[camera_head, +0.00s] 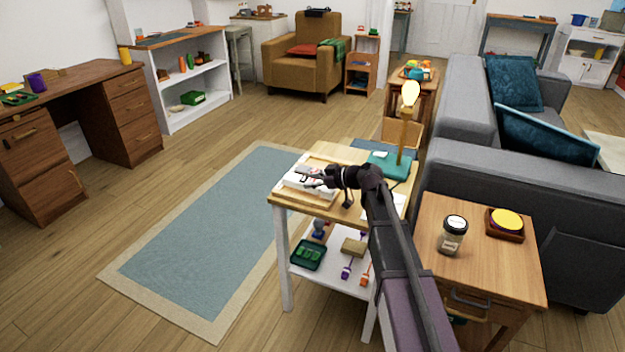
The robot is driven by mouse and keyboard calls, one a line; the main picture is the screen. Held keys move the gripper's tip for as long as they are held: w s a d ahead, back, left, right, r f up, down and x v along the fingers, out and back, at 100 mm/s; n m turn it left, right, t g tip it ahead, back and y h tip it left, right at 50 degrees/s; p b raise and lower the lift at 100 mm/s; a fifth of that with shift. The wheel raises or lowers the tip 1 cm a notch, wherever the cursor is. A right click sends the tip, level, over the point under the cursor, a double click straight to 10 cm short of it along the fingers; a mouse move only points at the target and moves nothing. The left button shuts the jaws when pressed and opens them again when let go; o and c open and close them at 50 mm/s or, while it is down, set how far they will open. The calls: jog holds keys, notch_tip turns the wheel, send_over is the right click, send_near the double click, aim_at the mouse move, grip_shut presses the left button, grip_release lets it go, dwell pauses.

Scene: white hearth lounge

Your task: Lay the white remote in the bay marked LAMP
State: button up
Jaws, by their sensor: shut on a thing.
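My gripper (316,177) is at the left end of my arm, low over a small light-wood side table (345,153). It is shut on a small pale thing that looks like the white remote; my dark fingers and its small size hide most of its outline. Below and around it is a shallow wooden tray (283,189) with a white inside and dark and red marks. The marks are too small to read, so I cannot tell which bay is LAMP, or whether the remote touches the tray.
The lower shelf holds a green tray (307,256) and other small items. A wooden cabinet at right carries a jar (452,236). The rug (200,240) at left is clear.

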jog(key=shift+s+d+f+b, duration=0.1)
jog(key=shift+s+f+b, duration=0.2)
jog(key=shift+s, duration=0.2)
jog(key=shift+s+f+b, duration=0.15)
jog(key=shift+s+f, duration=0.25)
jog(key=shift+s, duration=0.1)
jog(key=o, duration=1.3)
jog(key=shift+w+r+p, duration=0.4)
jog(key=shift+p, duration=0.65)
jog(key=shift+w+r+p, duration=0.3)
jog(key=shift+r+p, duration=0.15)
jog(key=shift+p, duration=0.45)
jog(key=shift+w+r+p, duration=0.2)
jog(key=shift+r+p, duration=0.75)
jog(key=shift+r, duration=0.1)
jog(key=shift+f, duration=0.2)
jog(key=shift+s, duration=0.25)
